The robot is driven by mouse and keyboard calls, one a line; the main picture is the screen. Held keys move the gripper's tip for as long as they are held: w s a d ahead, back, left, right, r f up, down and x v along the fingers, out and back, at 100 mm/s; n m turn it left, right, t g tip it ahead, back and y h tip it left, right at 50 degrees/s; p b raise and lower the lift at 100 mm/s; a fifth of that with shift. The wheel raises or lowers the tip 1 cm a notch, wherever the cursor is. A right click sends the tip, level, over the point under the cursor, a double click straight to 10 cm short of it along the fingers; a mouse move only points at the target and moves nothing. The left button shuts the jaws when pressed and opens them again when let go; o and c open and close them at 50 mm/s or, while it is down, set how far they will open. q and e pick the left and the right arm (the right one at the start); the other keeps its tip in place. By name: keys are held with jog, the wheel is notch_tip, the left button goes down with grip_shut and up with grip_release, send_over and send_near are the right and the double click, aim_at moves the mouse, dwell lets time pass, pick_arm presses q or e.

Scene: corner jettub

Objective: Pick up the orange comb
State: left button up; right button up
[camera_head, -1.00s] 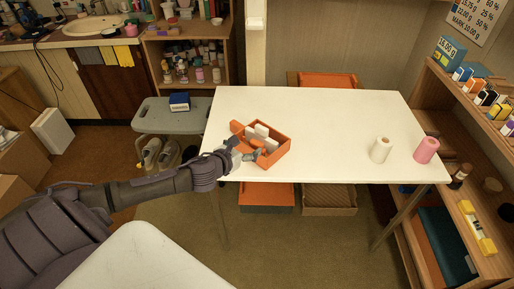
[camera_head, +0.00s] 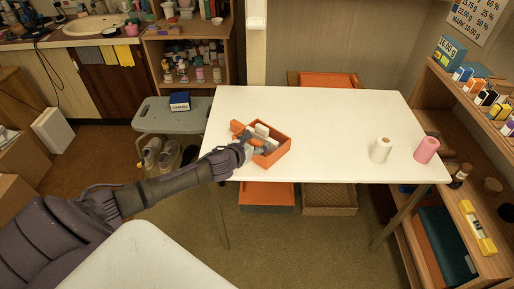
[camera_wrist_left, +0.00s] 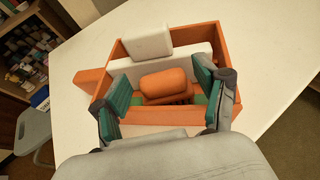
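An orange open box (camera_head: 284,148) stands on the white table, with white blocks (camera_head: 262,130) in it. In the left wrist view, the box (camera_wrist_left: 232,62) holds a rounded orange piece with a ridged lower part, which looks like the orange comb (camera_wrist_left: 166,85). My left gripper (camera_head: 256,148) is at the box; its two green-padded fingers (camera_wrist_left: 163,92) are apart, one on each side of the comb, with visible gaps. In the head view the gripper hides the comb. My right gripper is not in view.
Another orange piece (camera_wrist_left: 90,80) sticks out at the box's left side. A white roll (camera_head: 381,149) and a pink roll (camera_head: 427,150) stand at the right of the white table (camera_head: 330,115). The table between the box and rolls is clear.

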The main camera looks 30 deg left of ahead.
pick_arm(q)
jog(key=c, duration=0.6)
